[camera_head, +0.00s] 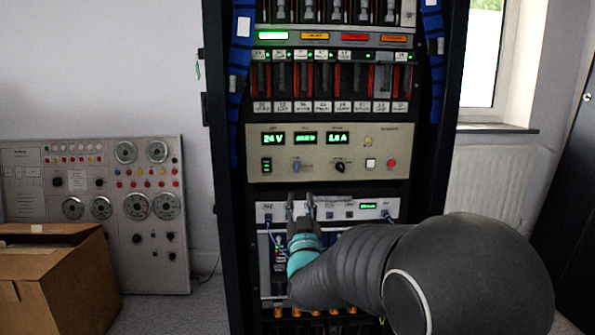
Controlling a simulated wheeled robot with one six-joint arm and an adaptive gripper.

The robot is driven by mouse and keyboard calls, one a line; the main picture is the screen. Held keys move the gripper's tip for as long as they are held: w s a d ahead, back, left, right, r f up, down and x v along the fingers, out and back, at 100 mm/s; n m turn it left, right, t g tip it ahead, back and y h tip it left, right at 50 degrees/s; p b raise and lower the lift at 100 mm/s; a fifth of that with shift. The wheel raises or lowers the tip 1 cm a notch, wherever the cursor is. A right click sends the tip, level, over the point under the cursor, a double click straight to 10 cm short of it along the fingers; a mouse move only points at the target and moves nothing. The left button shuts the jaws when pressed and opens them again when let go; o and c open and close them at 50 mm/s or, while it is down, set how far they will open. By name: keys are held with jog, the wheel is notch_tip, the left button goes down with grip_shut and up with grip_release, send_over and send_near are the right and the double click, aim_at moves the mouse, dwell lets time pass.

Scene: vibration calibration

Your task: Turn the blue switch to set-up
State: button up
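The blue switch (296,166) is a small knob on the beige panel (262,170) in the rack, below the green digital displays. Its marking is too small to read, so I cannot tell its setting. A black knob (340,167) sits to its right on the same panel. My gripper (301,201) is just below the blue switch in the picture, in front of a silver unit. Its two fingers point up and stand apart, with nothing seen between them. It does not appear to touch the switch.
The silver unit (350,212) with cables is partly hidden by my arm. A red button (391,163) and a white button (370,163) are right on the beige panel. A cardboard box (60,275) and a dial panel (155,250) stand at left, a window at right.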

aim_at(297, 168)
jog(key=p+x, duration=0.1)
jog(key=x, duration=1.1)
jog(key=shift+w+p, duration=0.35)
jog(key=shift+p, duration=0.05)
jog(key=shift+c, duration=0.2)
grip_shut()
